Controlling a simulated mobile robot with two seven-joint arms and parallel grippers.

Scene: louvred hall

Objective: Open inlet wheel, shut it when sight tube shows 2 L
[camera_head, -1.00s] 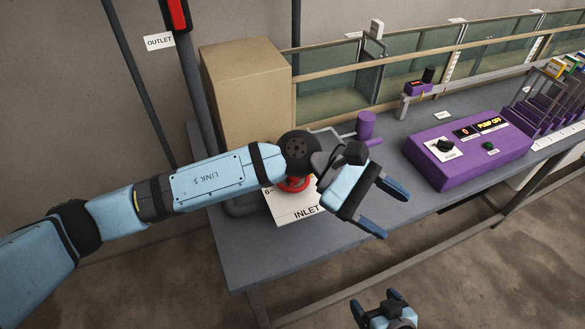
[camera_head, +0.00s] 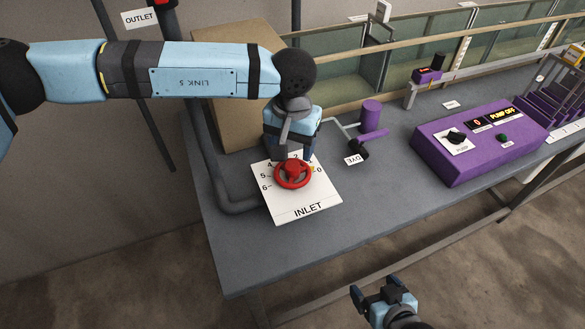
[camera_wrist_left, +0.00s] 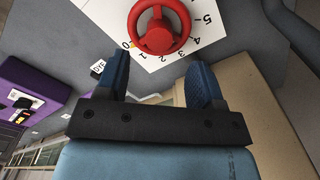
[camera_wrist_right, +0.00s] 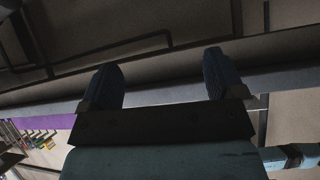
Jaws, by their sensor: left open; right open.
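The red inlet wheel (camera_head: 293,174) sits on a white plate (camera_head: 302,209) marked INLET, with numbers around the wheel. A small yellow mark shows beside the 0. The wheel (camera_wrist_left: 160,26) also shows in the left wrist view, just beyond the fingertips. My left gripper (camera_head: 295,157) is open, above the wheel's back side, with nothing between its fingers; whether it touches the rim I cannot tell. My right gripper (camera_head: 374,288) is open and empty, low in front of the bench. I cannot make out a sight tube.
A purple pump box (camera_head: 470,142) reads 0 and PUMP OFF. A purple cup-like part (camera_head: 370,112) and a small dye label (camera_head: 355,160) stand right of the wheel. A tan box (camera_head: 225,122) and grey pipe (camera_head: 215,175) are close behind and left. The front bench is clear.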

